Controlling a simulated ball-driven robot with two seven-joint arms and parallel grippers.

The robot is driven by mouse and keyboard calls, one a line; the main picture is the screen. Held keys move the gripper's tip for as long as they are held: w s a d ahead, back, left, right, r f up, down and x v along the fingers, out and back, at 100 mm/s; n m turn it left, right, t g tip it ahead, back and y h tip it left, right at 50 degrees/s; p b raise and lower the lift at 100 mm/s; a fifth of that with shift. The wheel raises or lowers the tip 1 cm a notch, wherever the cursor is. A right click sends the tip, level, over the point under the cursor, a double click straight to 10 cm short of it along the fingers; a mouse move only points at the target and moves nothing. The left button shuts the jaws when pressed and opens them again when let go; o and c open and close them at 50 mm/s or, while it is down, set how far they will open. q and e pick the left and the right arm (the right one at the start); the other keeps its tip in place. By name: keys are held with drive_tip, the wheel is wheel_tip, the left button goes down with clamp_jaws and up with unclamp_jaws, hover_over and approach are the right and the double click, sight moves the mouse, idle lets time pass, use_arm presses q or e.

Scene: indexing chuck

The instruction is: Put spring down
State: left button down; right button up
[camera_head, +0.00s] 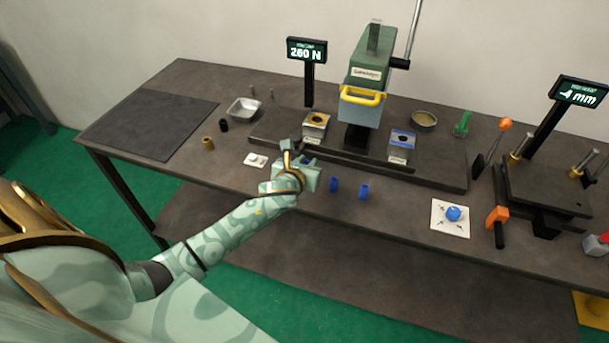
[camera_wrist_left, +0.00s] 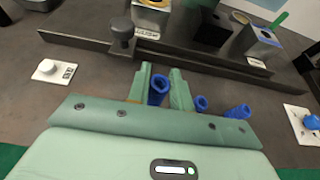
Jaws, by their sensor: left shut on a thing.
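My left gripper (camera_head: 307,164) is over the front part of the table, in front of the dark rail. In the left wrist view its two pale green fingers (camera_wrist_left: 161,79) are shut on a blue spring (camera_wrist_left: 157,90), a short hollow cylinder. I cannot tell whether its lower end touches the table. Two more blue springs stand to its right, a nearer one (camera_head: 334,184) and a farther one (camera_head: 364,191). The wrist view shows them too, at the middle (camera_wrist_left: 200,103) and the right (camera_wrist_left: 240,111). My right gripper is not in view.
A white button box (camera_head: 256,160) lies left of my gripper. Behind stands the green press (camera_head: 362,90) with its yellow handle, on a dark base. A white card (camera_head: 451,218) with a blue piece sits to the right. An orange-handled tool (camera_head: 497,222) lies beyond it.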

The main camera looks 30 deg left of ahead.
use_arm(q)
drive_tip(key=shift+w+a+f, duration=0.2)
drive_tip(key=shift+f, duration=0.15)
drive_tip(key=shift+w+a+f+b, duration=0.1)
drive_tip(key=shift+a+f+b, duration=0.1)
drive_tip(key=shift+f+b, duration=0.55)
drive_tip(key=shift+w+a+f+b, duration=0.1)
drive_tip(key=shift+a+f+b, duration=0.15)
drive_tip(key=shift+f, duration=0.9)
drive_tip(key=shift+d, duration=0.1)
drive_tip(key=shift+f, duration=0.2)
drive_tip(key=c, duration=1.2)
unclamp_jaws()
drive_tip(key=shift+c, duration=0.2)
